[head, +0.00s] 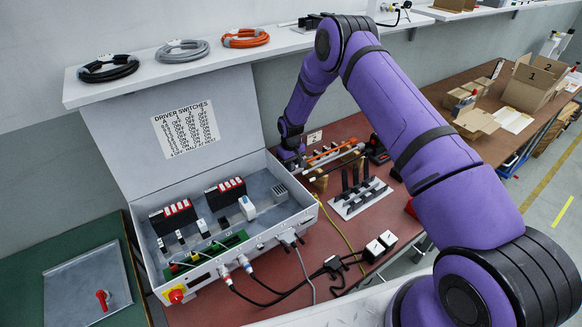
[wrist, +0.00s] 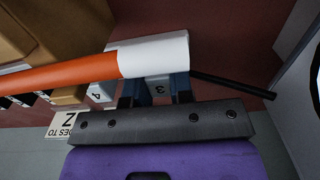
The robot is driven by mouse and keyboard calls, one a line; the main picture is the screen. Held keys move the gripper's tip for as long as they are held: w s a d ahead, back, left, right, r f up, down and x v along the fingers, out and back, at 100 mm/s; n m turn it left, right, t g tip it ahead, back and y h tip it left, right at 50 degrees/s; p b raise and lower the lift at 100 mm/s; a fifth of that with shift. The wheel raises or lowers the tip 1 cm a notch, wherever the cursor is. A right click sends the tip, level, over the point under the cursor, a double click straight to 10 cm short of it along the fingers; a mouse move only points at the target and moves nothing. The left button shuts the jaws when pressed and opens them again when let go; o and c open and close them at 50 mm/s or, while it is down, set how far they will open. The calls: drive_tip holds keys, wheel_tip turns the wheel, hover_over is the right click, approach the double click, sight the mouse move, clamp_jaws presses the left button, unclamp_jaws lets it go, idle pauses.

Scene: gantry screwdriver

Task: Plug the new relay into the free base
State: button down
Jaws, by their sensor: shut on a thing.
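My gripper (head: 303,164) is at the tool rack just right of the open control box (head: 262,243), mostly hidden behind my forearm's end. In the wrist view my gripper (wrist: 156,84) has both fingers up against the white end of an orange-and-white rod (wrist: 150,54). It looks shut on this rod, though the contact is partly hidden. Inside the box stand a white relay-like block (head: 247,208), a smaller white-topped block (head: 203,228) and dark modules (head: 173,219) with red-and-white tops. I cannot tell which is the new relay or which base is free.
A grey plate with black upright posts (head: 358,196) lies right of the box. Cables and two white-topped dark blocks (head: 374,251) lie at the front. The shelf (head: 120,90) above carries coiled cables (head: 246,38). Red table (head: 345,225) shows between.

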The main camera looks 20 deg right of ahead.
drive_tip(key=shift+r, duration=0.15)
drive_tip(key=shift+r, duration=1.7)
